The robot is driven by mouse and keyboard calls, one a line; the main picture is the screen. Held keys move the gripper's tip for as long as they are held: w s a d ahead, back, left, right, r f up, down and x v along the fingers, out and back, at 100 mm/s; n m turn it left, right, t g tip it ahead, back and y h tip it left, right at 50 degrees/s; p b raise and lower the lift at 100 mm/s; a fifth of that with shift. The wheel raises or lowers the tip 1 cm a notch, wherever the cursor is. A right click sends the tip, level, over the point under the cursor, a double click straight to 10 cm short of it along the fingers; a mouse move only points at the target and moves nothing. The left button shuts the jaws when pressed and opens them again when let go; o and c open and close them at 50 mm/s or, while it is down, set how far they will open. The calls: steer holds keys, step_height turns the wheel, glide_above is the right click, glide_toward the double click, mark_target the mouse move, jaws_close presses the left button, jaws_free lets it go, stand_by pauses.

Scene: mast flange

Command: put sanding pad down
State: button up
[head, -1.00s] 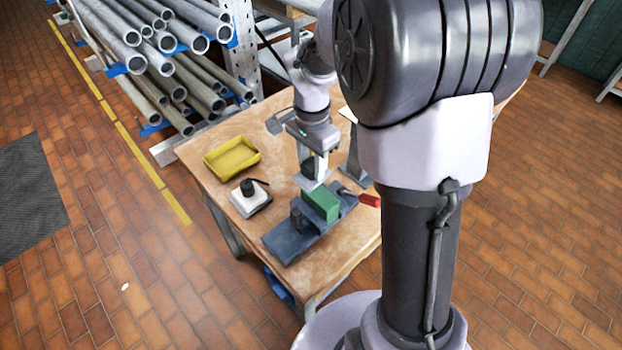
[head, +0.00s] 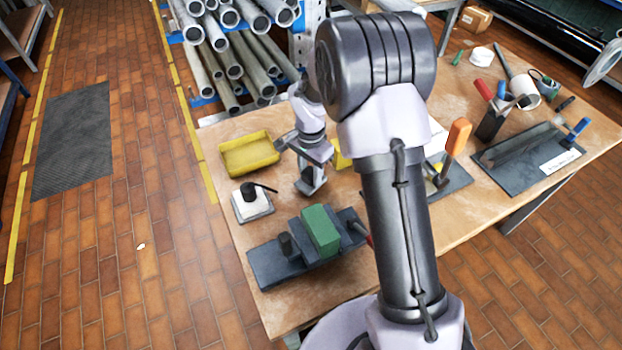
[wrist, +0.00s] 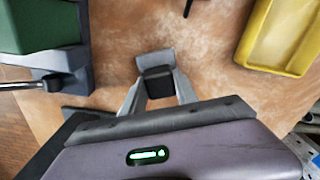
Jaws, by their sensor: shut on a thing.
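My gripper (wrist: 157,92) is shut on the sanding pad (wrist: 154,61), a light grey plate with a dark block-like grip between the fingers. In the head view my gripper (head: 313,168) points down over the wooden workbench, behind the vise and right of the yellow tray. The pad (head: 309,187) is low, close to the bench top; I cannot tell whether it touches. The green block (head: 320,230) sits in the dark vise (head: 275,262), clear of my gripper.
The yellow tray (head: 250,155) is empty. A white square device with a black knob (head: 252,203) stands in front of it. Bare bench top (wrist: 215,60) lies between tray and vise. Tools and a dark mat (head: 525,160) lie at the right. Pipes (head: 235,60) are racked behind.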

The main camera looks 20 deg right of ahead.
steer(key=shift+f, duration=0.7)
steer(key=shift+f, duration=0.1)
steer(key=shift+f, duration=0.15)
steer(key=o, duration=1.2)
step_height(320, 180, up, 13)
steer(key=p, duration=0.4)
step_height(320, 180, up, 7)
steer(key=n+t, duration=0.1)
glide_above(310, 172)
steer(key=s, duration=0.3)
steer(key=s+a+r+n+t, duration=0.1)
steer(key=s+r+n, duration=0.1)
steer(key=s, duration=0.5)
steer(key=s+a+r+n+t+y, duration=0.1)
steer(key=s+r+n+t, duration=0.1)
steer(key=s+r, duration=0.3)
steer(key=s+a+r+n+t+y, duration=0.1)
steer(key=s+r, duration=0.2)
steer(key=s, duration=0.8)
steer(key=shift+a+r+n+t, duration=0.25)
steer(key=shift+a+n+t, duration=0.1)
steer(key=shift+n+t, duration=0.05)
